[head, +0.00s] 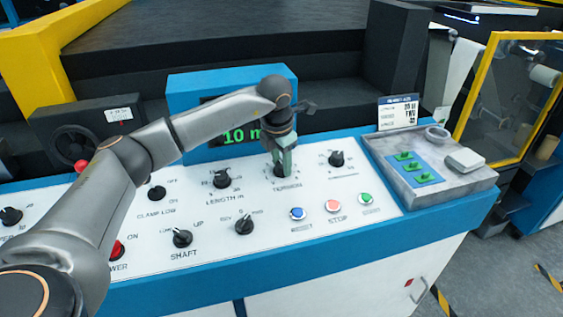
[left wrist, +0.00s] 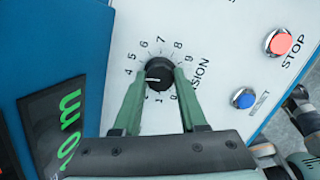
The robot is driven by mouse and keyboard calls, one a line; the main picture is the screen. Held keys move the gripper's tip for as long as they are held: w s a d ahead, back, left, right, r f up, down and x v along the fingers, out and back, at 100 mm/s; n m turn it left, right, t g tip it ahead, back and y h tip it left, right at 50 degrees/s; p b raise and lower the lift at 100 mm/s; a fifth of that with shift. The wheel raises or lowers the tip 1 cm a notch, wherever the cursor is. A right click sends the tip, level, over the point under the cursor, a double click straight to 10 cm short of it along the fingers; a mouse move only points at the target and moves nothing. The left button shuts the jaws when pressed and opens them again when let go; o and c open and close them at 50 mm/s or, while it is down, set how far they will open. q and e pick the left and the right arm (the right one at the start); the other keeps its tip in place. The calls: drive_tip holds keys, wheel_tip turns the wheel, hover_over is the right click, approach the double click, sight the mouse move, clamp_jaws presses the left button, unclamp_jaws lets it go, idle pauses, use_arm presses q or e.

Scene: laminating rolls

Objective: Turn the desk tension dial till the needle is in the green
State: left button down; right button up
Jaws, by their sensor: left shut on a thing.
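The tension dial (left wrist: 158,74) is a black knob on the white desk panel, ringed by numbers, with "TENSION" lettered beside it. My left gripper (left wrist: 158,82) has its two green fingers on either side of the knob and is shut on it. In the head view my left gripper (head: 284,165) points down onto the tension dial (head: 281,172), which it partly hides. A screen (head: 238,136) with green "10 m" text stands behind the arm, partly covered. I see no needle gauge or green band clearly in either view. My right gripper is not in view.
Other black knobs stand close by: length (head: 221,179), shaft (head: 182,238) and one to the right (head: 336,159). Blue (head: 297,213), red (head: 333,205) and green (head: 367,199) buttons sit in front. A grey tray (head: 383,171) is at the right.

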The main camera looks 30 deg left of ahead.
use_arm(q)
drive_tip(key=shift+c, duration=2.2)
unclamp_jaws()
drive_tip(key=v, duration=1.2)
drive_tip(key=shift+r+b, duration=0.25)
drive_tip(key=shift+b, duration=0.05)
drive_tip(key=shift+s, duration=0.1)
